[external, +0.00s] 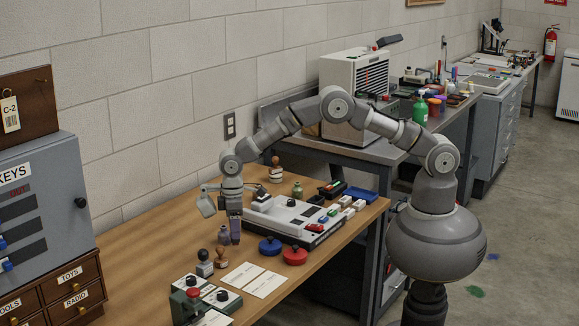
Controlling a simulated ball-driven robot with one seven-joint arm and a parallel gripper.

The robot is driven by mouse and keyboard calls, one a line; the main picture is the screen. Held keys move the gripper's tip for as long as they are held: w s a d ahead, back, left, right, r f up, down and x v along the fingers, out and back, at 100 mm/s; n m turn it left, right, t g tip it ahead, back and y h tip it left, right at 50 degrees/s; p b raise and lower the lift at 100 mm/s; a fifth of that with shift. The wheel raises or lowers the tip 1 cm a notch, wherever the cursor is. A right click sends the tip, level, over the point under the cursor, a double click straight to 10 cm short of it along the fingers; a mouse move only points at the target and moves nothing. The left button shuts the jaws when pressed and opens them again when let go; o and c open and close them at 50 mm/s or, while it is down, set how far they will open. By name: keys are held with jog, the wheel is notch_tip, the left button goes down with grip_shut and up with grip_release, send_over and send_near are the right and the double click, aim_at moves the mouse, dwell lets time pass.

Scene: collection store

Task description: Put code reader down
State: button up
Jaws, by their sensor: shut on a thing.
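My gripper (234,214) points down over the wooden table, left of the white and black desk machine. It is shut on a narrow purple-grey thing (235,232), which appears to be the code reader. The thing hangs upright below the fingers, close to the tabletop. I cannot tell whether it touches the table. It is too small to make out its details. A light grey part (207,204) sticks out to the left of my wrist; I cannot tell what it is.
A small bottle (224,236) stands close beside the held thing. Stamps (205,265), white cards (252,279), a blue pad (270,247) and a red pad (295,255) lie in front. The white machine (287,217) is to the right. Bare wood (150,240) lies to the left.

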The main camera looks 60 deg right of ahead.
notch_tip(320, 180, down, 5)
jog(key=shift+r+b, duration=0.15)
jog(key=shift+b, duration=0.7)
jog(key=shift+r, duration=0.1)
jog(key=o, duration=1.1)
jog(key=shift+o, duration=0.2)
notch_tip(320, 180, up, 12)
jog(key=p, duration=0.5)
